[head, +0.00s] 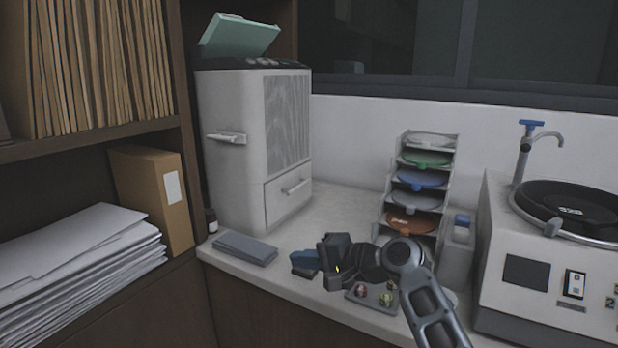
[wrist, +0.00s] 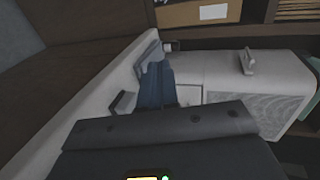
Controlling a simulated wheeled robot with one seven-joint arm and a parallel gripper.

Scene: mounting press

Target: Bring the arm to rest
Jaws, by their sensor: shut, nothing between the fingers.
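My arm reaches over the bench from the lower right in the head view. My gripper (head: 305,263) points left above the front part of the worktop (head: 338,208). Its bluish fingers are shut with nothing between them. In the wrist view the closed fingers (wrist: 154,82) point toward a flat grey slab (wrist: 148,52) on the bench. The same slab (head: 245,248) lies to the left of my gripper in the head view, apart from it.
A white mounting press (head: 235,150) stands behind on the left. A small tray with samples (head: 374,295) sits below my wrist. A rack of coloured discs (head: 416,180) and a polishing machine (head: 545,270) stand to the right. A shelf with binder and papers (head: 75,250) borders the left.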

